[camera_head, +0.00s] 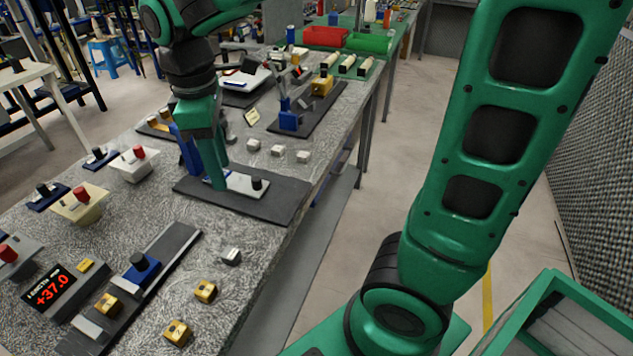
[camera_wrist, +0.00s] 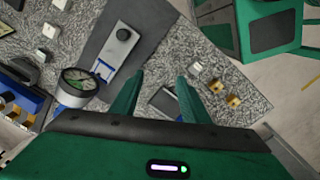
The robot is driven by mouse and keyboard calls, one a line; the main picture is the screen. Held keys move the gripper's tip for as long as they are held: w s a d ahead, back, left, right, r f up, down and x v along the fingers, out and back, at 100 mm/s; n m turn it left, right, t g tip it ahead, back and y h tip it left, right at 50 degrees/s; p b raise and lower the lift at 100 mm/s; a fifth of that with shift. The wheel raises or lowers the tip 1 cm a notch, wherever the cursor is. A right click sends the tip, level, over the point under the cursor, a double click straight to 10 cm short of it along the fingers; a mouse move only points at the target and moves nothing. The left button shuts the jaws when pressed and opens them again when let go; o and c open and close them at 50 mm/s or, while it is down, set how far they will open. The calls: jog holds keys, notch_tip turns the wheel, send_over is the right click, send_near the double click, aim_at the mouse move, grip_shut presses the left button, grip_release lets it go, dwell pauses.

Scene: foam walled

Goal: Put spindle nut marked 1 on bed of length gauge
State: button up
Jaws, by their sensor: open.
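The length gauge (camera_head: 150,268) is a dark rail at the lower left, with a blue block and black knob on it and a red display reading +37.0 beside it. A gold nut (camera_head: 109,303) sits on the rail near a pale block. Two more gold nuts (camera_head: 205,291) (camera_head: 177,332) lie on the table right of the rail; two gold nuts also show in the wrist view (camera_wrist: 215,86) (camera_wrist: 233,100). Their marks are too small to read. My gripper (camera_wrist: 156,82) is open and empty. In the head view it is beyond the nuts, near a dark plate.
The dark plate (camera_head: 280,207) carries a pale block and black knob. A dial gauge (camera_wrist: 78,83) stands left of my fingers. A grey block (camera_head: 231,256) and several pale blocks lie on the table. Knobbed boxes (camera_head: 78,205) line the left. The right table edge is close.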

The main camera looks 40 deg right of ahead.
jog(key=s+d+f+m, duration=0.1)
jog(key=s+d+m, duration=0.25)
jog(key=d, duration=0.45)
jog(key=s+d+f+m, duration=0.1)
jog(key=s+d+m, duration=0.2)
jog(key=d+m, duration=0.35)
jog(key=s+d+f+m, duration=0.4)
jog(key=s+d+m, duration=0.4)
jog(key=s+d, duration=0.2)
jog(key=s, duration=0.2)
jog(key=shift+s+m+y, duration=0.3)
jog(key=shift+s, duration=0.1)
